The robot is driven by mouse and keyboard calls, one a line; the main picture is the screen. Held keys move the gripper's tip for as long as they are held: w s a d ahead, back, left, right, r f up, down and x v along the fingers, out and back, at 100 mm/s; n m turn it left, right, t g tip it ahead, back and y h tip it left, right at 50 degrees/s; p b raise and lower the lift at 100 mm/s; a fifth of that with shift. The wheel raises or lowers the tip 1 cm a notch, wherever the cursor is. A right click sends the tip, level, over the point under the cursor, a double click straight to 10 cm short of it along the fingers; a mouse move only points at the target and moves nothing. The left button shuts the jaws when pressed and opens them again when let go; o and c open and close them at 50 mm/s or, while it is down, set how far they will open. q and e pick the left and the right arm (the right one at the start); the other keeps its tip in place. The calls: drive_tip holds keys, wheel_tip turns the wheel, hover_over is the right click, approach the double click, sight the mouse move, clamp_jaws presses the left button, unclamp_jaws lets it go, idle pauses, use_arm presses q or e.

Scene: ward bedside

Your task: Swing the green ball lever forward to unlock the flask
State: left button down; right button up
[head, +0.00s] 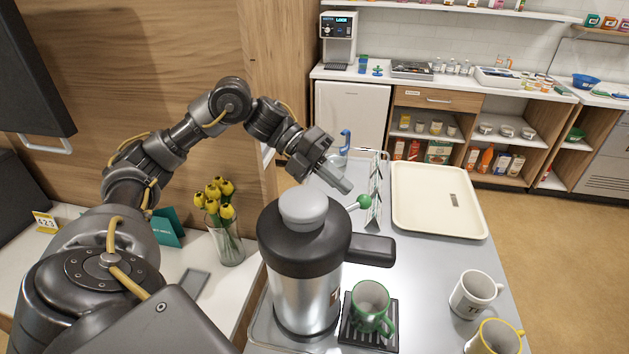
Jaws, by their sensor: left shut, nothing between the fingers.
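The flask (305,262) stands upright on the grey table, with a silver body, a dark collar and a grey top knob. A dark spout or handle sticks out to its right. The green ball (364,202) of the lever shows just behind the flask's right shoulder, on a short pale rod. My left gripper (345,186) is shut and empty. Its fingertips are just above and left of the green ball; I cannot tell whether they touch it. My right gripper is not in view.
A green-handled mug (371,300) stands on a black drip mat in front of the flask. Two more mugs, one white (474,294) and one yellow-rimmed (494,338), stand at the right. An empty cream tray (414,222) lies behind. Yellow tulips in a vase (226,240) stand left.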

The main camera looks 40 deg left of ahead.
use_arm(q)
drive_tip(key=shift+w+d, duration=0.1)
drive_tip(key=shift+d, duration=0.85)
drive_tip(key=shift+a, duration=0.1)
drive_tip(key=shift+s+a+b, duration=0.4)
drive_tip(key=shift+s+b, duration=0.05)
drive_tip(key=shift+s, duration=0.15)
drive_tip(key=shift+a, duration=0.15)
